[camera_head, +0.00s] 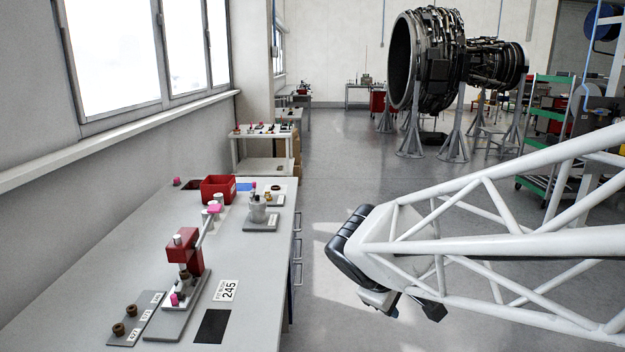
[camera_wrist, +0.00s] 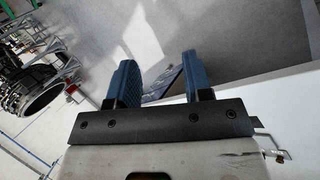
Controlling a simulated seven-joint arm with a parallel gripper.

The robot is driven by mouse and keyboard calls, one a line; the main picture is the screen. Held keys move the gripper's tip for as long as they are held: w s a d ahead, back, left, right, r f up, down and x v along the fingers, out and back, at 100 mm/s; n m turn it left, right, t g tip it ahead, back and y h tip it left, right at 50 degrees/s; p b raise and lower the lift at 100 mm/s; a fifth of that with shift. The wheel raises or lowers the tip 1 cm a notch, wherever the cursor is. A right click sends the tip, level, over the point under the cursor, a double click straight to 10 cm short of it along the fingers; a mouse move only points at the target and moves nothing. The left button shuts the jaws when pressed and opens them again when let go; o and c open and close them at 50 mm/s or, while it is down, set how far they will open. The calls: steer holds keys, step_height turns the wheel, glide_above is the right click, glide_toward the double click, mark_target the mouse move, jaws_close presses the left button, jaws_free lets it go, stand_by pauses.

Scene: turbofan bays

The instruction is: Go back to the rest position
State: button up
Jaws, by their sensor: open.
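My gripper (camera_wrist: 157,82) shows in the wrist view with its two blue fingers apart and nothing between them. Beyond the fingers are the grey floor and, at the right, a pale surface with a long straight edge. In the head view my white lattice arm reaches in from the right, and its dark wrist end is over the floor, to the right of the workbench (camera_head: 105,245) and apart from it. The fingertips cannot be made out clearly there.
On the bench stand a red press-like fixture (camera_head: 185,255), a red bin (camera_head: 218,188), a grey holder with a cup (camera_head: 259,212), a plate with brown parts (camera_head: 135,320) and a "245" label (camera_head: 226,291). A turbofan engine (camera_head: 432,60) stands on supports behind. The floor between is clear.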

steer(key=s+d+m+g+y, duration=0.1)
steer(key=s+d+m+y, duration=0.2)
steer(key=s+m, duration=0.6)
steer(key=s+y, duration=0.2)
steer(key=s, duration=0.5)
steer(key=shift+d+r+m+g, duration=0.2)
steer(key=shift+r+m+g, duration=0.1)
steer(key=shift+m, duration=0.1)
